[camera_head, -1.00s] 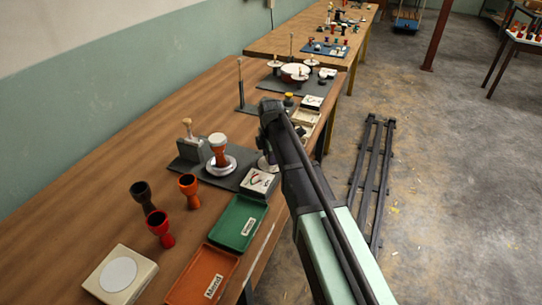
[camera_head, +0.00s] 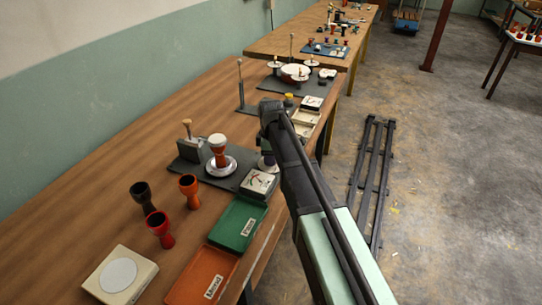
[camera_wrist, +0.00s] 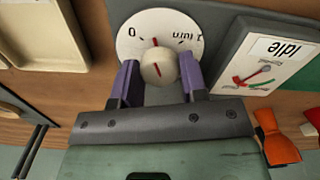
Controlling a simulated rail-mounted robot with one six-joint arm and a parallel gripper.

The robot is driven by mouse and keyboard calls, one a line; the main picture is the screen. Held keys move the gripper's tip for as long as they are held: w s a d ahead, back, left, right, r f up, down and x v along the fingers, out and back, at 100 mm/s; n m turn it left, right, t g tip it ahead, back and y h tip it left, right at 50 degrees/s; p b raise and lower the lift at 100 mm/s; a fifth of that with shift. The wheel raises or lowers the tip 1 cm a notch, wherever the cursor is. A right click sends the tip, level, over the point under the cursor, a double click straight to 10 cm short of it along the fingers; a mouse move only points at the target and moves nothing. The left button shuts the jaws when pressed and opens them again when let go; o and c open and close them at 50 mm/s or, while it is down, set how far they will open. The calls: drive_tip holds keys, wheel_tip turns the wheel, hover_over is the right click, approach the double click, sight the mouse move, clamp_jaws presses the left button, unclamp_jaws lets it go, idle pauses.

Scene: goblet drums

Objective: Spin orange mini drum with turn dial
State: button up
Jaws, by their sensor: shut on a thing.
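The orange mini drum (camera_head: 218,150), a goblet shape with a pale top, stands upright on a silver round plate (camera_head: 212,168) on a dark base. The turn dial (camera_wrist: 131,38) is a white disc marked 0 and 1 turn, upside down in the wrist view. Its round pale knob (camera_wrist: 158,68) has a red pointer line directed towards the top of the picture, between the two marks. My gripper (camera_wrist: 160,78) has its purple fingers on either side of the knob and is shut on it. In the head view my arm partly covers the dial.
A display (camera_wrist: 268,62) beside the dial reads Idle. Green (camera_head: 238,222) and orange (camera_head: 202,278) trays lie at the bench's front edge. Three loose goblet shells (camera_head: 160,227) and a pale box with a white disc (camera_head: 119,274) stand nearby. Other stations stand farther along.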

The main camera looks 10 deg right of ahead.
drive_tip(key=m, duration=1.4)
idle(0.4)
drive_tip(key=o, duration=0.9)
wheel_tip(320, 180, up, 11)
drive_tip(key=p, duration=1)
drive_tip(key=shift+s+f+p, duration=0.1)
drive_tip(key=shift+p, duration=0.3)
drive_tip(key=s, duration=2.4)
drive_tip(key=shift+s, duration=0.1)
